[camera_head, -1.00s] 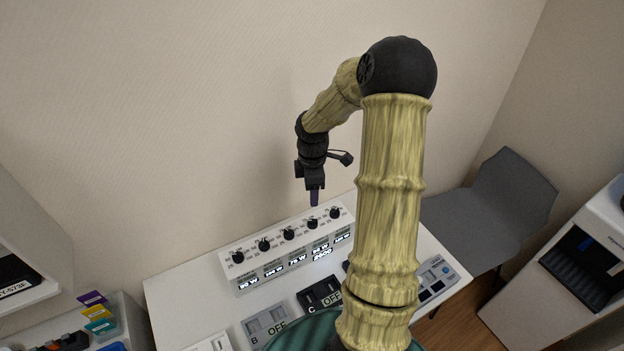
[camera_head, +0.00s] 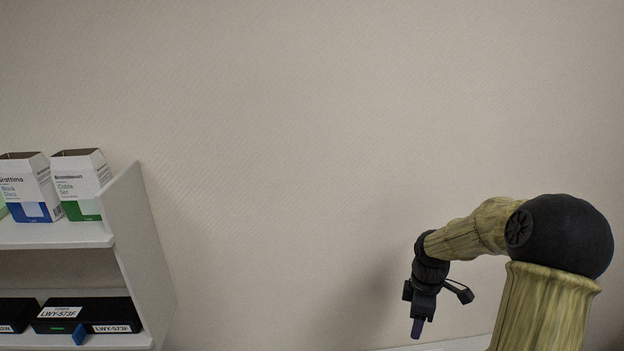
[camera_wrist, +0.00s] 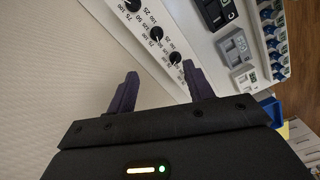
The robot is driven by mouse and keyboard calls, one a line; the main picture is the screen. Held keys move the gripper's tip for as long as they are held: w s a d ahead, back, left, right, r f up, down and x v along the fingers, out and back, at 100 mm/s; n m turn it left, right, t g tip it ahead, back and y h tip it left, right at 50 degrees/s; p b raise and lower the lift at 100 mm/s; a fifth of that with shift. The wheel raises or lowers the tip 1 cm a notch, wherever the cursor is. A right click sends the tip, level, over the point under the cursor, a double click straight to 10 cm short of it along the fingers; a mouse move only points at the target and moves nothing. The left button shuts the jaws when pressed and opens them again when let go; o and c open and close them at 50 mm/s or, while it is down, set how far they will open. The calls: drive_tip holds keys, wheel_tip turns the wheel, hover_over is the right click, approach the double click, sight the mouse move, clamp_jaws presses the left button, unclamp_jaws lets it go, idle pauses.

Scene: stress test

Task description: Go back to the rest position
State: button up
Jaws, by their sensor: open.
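My gripper (camera_head: 417,328) is at the lower right in the head view, pointing down in front of the wall. In the wrist view my gripper (camera_wrist: 160,88) shows two dark purple fingers spread apart, with nothing between them. Beyond the fingertips is a white panel (camera_wrist: 140,45) with several black knobs, one of them a knob (camera_wrist: 157,34) near the top middle. The fingers look apart from the knobs. The panel and the table are mostly below the edge of the head view.
The wall (camera_head: 300,150) is bare in the middle. In the wrist view, grey and black switch modules (camera_wrist: 236,46) and a row of blue parts (camera_wrist: 275,45) lie at the right.

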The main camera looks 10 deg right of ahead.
drive_tip(key=s+a+r+m+t, duration=0.2)
drive_tip(key=s+a+r+m, duration=0.1)
drive_tip(key=s+a+m, duration=1)
drive_tip(key=shift+s+a+r+t, duration=0.35)
drive_tip(key=shift+s+a, duration=0.25)
drive_tip(key=shift+a, duration=0.35)
drive_tip(key=shift+c, duration=0.2)
